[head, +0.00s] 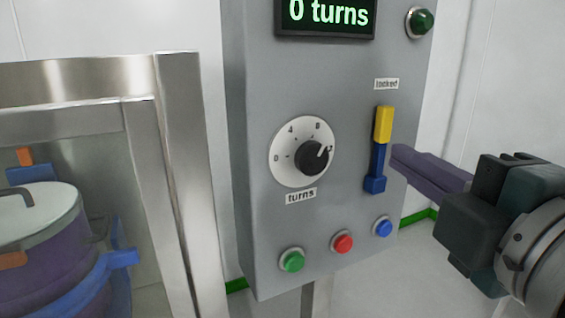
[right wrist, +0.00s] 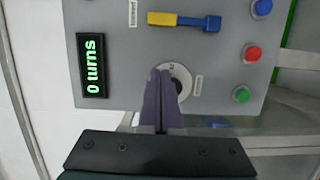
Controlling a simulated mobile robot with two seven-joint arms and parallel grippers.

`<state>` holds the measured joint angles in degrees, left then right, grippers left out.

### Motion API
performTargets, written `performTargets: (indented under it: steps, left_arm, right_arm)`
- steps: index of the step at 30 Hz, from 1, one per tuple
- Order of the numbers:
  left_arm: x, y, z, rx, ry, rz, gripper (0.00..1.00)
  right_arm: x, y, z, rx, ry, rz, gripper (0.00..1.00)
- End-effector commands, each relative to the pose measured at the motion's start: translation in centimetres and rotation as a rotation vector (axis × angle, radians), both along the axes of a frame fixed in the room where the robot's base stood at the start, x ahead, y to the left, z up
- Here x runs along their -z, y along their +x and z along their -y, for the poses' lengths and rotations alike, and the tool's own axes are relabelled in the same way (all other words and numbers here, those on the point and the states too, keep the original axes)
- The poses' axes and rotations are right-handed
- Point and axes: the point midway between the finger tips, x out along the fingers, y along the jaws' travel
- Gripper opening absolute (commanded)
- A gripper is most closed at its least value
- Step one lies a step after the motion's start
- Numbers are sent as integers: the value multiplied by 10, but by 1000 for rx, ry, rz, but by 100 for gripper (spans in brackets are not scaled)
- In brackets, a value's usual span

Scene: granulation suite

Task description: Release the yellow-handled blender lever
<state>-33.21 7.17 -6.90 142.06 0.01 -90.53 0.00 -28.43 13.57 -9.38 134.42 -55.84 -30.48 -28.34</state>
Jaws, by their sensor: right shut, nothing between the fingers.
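The blender lever, with its yellow handle (head: 383,124) above a blue stem and base (head: 375,184), stands upright on the grey panel below a small label that seems to read "locked" (head: 386,84). The lever also shows in the right wrist view, yellow handle (right wrist: 161,18) to the left and blue part (right wrist: 200,22) to the right. My right gripper (head: 396,153) has its purple fingers shut and empty, just right of the blue stem in the head view. In the right wrist view the fingertips (right wrist: 160,74) appear apart from the lever. My left gripper is not in view.
The panel (head: 250,150) carries a turns dial (head: 301,152), a display reading "0 turns" (head: 325,14), green (head: 291,260), red (head: 342,243) and blue (head: 382,227) buttons, and a dark green lamp (head: 420,21). A metal-framed enclosure (head: 180,180) with a purple vessel (head: 50,240) stands left.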

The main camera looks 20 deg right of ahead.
Motion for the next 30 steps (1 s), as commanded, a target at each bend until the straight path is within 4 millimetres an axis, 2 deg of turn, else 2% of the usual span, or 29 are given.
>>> performTargets:
  steps: [1, 3, 17, 23, 30]
  left_arm:
    - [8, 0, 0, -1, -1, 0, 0]
    - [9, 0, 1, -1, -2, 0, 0]
    - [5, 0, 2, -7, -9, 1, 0]
    - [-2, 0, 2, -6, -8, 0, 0]
    - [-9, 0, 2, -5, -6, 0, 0]
  right_arm:
    - [6, 0, -1, -8, -14, 6, 0]
    - [6, 1, -3, -14, -26, 10, 0]
    - [4, 6, -2, -15, -30, 11, 0]
    - [2, 33, 2, -15, -31, 15, 0]
    - [2, 83, 11, -13, -31, 14, 0]
